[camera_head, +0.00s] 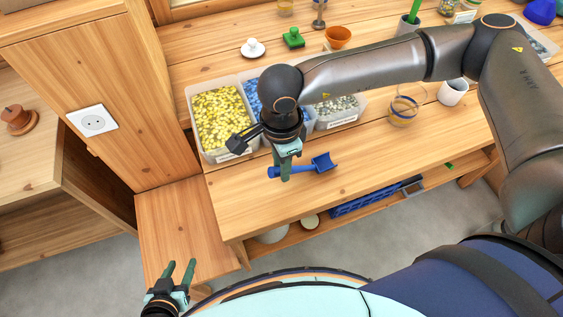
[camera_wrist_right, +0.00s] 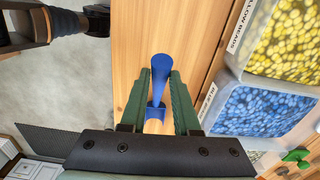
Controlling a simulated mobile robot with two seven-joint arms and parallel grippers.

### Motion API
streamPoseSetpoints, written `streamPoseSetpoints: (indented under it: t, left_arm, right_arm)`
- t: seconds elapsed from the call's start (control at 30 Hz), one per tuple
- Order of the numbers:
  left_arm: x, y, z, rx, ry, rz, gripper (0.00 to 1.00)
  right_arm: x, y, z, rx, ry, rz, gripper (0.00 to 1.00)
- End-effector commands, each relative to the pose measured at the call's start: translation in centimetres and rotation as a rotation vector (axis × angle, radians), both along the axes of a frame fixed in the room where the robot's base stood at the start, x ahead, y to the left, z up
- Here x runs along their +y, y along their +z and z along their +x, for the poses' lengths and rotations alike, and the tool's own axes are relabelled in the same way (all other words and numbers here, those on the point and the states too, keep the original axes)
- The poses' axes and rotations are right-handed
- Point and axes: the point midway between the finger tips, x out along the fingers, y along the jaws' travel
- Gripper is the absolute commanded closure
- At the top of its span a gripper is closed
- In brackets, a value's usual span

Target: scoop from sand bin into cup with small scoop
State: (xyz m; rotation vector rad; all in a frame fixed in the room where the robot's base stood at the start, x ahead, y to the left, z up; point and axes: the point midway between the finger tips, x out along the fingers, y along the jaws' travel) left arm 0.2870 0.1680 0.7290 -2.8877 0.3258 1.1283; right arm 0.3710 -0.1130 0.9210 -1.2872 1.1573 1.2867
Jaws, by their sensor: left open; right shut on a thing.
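The small blue scoop (camera_head: 322,163) is in my right gripper (camera_head: 286,176), low over the front of the workbench. Its trough points right and its handle left in the head view. In the right wrist view the blue scoop (camera_wrist_right: 160,70) sits between the green fingers of the right gripper (camera_wrist_right: 160,76). A bin of grey grainy material (camera_head: 341,121) stands right of the arm; I cannot tell whether it is sand. A white cup (camera_head: 451,95) stands further right, partly behind my arm. My left gripper (camera_head: 181,265) is open and empty at the lower left, off the bench.
A yellow bead bin (camera_head: 233,153) and blue beads (camera_wrist_right: 262,108) stand left of the grey bin. A clear glass vessel (camera_head: 403,112) is between the grey bin and the cup. The bench front is clear.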

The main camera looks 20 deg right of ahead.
Motion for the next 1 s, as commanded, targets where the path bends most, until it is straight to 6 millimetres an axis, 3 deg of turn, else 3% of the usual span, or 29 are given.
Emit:
streamPoseSetpoints:
  t: [0.17, 0.63, 1.0]
  left_arm:
    - [0.0, 0.3, 0.0, 0.0, 0.0, 0.0, 0.5]
    - [0.0, 2.4, 0.0, 0.0, -0.001, 0.001, 0.5]
    - [0.0, 2.3, 0.0, 0.0, 0.0, 0.0, 0.5]
  right_arm:
    - [0.0, 0.6, 0.0, -0.001, 0.0, 0.0, 1.0]
    - [0.0, 5.8, 0.0, -0.001, 0.0, 0.0, 1.0]
    - [0.0, 6.0, 0.0, 0.0, 0.0, 0.0, 1.0]
